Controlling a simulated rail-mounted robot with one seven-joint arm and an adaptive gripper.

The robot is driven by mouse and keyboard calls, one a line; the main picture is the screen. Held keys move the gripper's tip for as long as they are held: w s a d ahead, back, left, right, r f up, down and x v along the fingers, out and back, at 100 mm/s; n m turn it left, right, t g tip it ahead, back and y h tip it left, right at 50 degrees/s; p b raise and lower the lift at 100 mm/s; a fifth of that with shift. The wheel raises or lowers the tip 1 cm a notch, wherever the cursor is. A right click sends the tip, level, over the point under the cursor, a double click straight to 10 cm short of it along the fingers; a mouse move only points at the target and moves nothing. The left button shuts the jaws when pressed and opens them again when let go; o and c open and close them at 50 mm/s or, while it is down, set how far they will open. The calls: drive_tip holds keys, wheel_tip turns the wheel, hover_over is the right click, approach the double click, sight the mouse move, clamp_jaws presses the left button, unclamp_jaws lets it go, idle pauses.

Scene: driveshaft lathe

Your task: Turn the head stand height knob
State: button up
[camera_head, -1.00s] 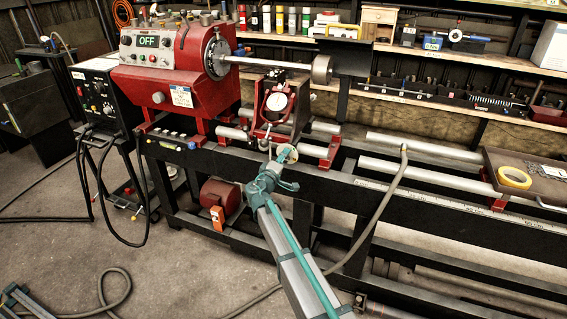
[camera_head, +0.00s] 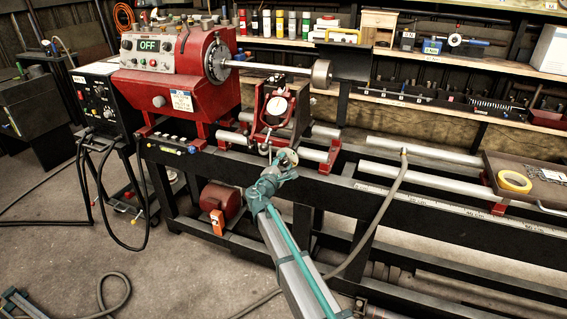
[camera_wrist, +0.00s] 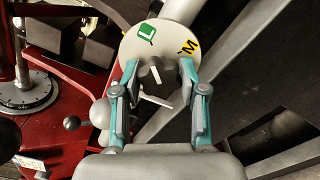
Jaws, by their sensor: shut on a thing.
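The head stand height knob (camera_wrist: 157,84) is a dark lobed knob with a white pointer line, in front of a cream dial disc (camera_wrist: 137,40). The dial has a green L mark and a yellow M mark. In the wrist view, the two teal fingers of my gripper (camera_wrist: 159,74) close on the knob from both sides. In the head view, my gripper (camera_head: 283,167) is at the dial (camera_head: 289,155), low on the front of the red head stand (camera_head: 272,112). The knob itself is hidden there by my gripper.
The red lathe headstock (camera_head: 182,85) shows OFF on its panel. A long shaft (camera_head: 265,67) runs out from its chuck. A hose (camera_head: 383,210) hangs over the bed to the right of my arm. A tray (camera_head: 530,170) with yellow tape sits at the right.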

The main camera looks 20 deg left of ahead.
drive_tip(key=shift+n, duration=0.3)
idle(0.4)
drive_tip(key=o, duration=1.2)
drive_tip(key=shift+c, duration=0.2)
drive_tip(key=s, duration=1.2)
